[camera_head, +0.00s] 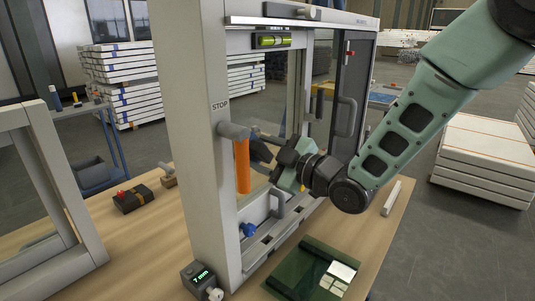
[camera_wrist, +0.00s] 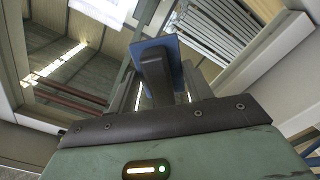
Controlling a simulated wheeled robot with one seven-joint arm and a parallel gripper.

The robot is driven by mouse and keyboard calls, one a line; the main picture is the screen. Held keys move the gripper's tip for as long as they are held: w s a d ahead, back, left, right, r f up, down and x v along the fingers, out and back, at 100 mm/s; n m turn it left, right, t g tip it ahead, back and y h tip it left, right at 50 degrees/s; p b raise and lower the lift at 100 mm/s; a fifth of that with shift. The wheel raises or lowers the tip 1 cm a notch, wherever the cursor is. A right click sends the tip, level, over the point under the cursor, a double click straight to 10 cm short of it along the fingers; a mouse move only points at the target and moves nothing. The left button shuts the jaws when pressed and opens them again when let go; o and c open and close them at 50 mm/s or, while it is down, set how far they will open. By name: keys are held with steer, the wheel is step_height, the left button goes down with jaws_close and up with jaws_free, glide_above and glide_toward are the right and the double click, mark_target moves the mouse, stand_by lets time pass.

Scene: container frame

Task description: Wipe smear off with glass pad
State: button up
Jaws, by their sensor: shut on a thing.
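My gripper (camera_head: 279,158) is at the opening of the upright grey frame (camera_head: 190,130), right of its orange handle (camera_head: 243,165). In the wrist view, my gripper (camera_wrist: 158,95) is shut on the dark handle (camera_wrist: 156,70) of a blue-faced pad (camera_wrist: 172,45). The pad is tilted and lies over the glass area between the frame's bars. Whether it touches the glass cannot be told. In the head view the pad is not clearly seen behind the gripper and frame. I cannot make out a smear in either view.
A spirit level (camera_head: 272,41) sits on the frame's upper bar. A gauge (camera_head: 201,276) stands at the frame's foot, and a second frame (camera_head: 45,125) stands left.

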steer(key=shift+s+a+r, duration=0.1)
steer(key=shift+s+a, duration=0.05)
steer(key=shift+a, duration=0.05)
steer(key=shift+b+v, duration=0.75)
steer(key=shift+v, duration=2.2)
steer(key=shift+d, duration=0.1)
steer(key=shift+b+v, duration=0.65)
steer(key=shift+v, duration=0.8)
